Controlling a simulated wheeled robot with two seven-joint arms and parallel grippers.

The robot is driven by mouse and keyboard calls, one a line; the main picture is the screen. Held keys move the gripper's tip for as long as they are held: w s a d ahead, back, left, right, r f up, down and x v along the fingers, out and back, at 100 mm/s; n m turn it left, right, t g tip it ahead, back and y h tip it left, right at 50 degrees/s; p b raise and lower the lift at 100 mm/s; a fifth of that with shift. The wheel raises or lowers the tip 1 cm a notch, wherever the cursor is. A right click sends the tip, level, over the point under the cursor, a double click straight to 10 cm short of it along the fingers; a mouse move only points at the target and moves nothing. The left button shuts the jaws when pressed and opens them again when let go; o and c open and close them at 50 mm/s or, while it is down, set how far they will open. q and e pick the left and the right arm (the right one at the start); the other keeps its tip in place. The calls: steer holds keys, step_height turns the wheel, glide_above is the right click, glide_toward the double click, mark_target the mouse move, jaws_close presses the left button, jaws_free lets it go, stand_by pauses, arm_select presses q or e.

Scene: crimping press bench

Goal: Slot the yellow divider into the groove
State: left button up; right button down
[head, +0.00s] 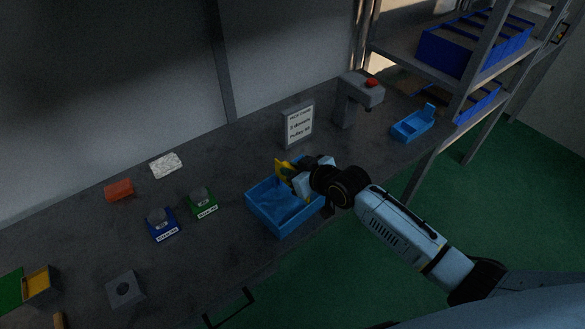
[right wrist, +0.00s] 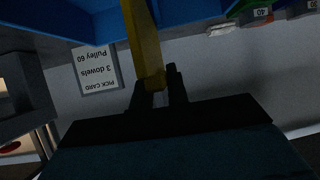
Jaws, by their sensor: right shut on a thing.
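The yellow divider (head: 283,169) is at the far edge of the blue tray (head: 275,228) on the bench in the head view. My right gripper (head: 295,175) is shut on the divider at the tray's far right. The divider (right wrist: 143,40) also shows in the right wrist view, running from between the fingers (right wrist: 160,85) up to the top edge, with blue tray walls (right wrist: 90,22) on both sides. I cannot make out the groove, nor tell whether the divider touches the tray. My left gripper is not in view.
A pick card (head: 298,125) and a grey press (head: 355,98) with a red button stand behind the tray. A small blue bin (head: 412,127) is at the right. Green (head: 203,206) and blue (head: 162,228) cup holders stand left. A grey holed block (head: 125,290) is near the front.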

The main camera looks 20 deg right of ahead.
steer(key=shift+f+b, duration=1.6)
steer(key=shift+f, duration=0.85)
steer(key=c, duration=1.3)
jaws_free()
steer(key=shift+r, duration=0.1)
steer(key=v, duration=1.3)
steer(key=shift+s+p, duration=0.2)
steer(key=shift+p, duration=0.1)
